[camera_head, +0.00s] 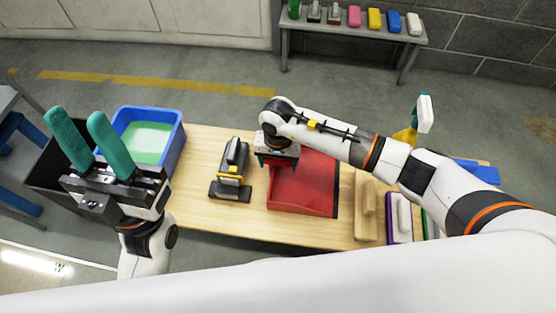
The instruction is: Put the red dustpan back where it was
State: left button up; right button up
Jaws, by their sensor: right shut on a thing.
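The red dustpan (305,188) lies on the wooden table (200,160), near its middle, with its wide pan toward the front. My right gripper (276,162) is over the dustpan's back left part and is shut on it. My wrist hides the handle area and the fingertips, so the exact grip does not show. The pan appears to rest on or just above the table; I cannot tell which. My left gripper (77,120) is raised at the left with its two teal fingers apart and nothing between them.
A black and yellow tool (231,172) stands left of the dustpan. A blue bin (178,140) holds something green. Right of the dustpan are a wooden block (367,205), a purple-edged pad (399,215) and a spray bottle (424,112). A back bench (340,28) holds several coloured pads.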

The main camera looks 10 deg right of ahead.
jog(key=shift+f, duration=0.2)
jog(key=o, duration=1.5)
jog(key=shift+r, duration=0.1)
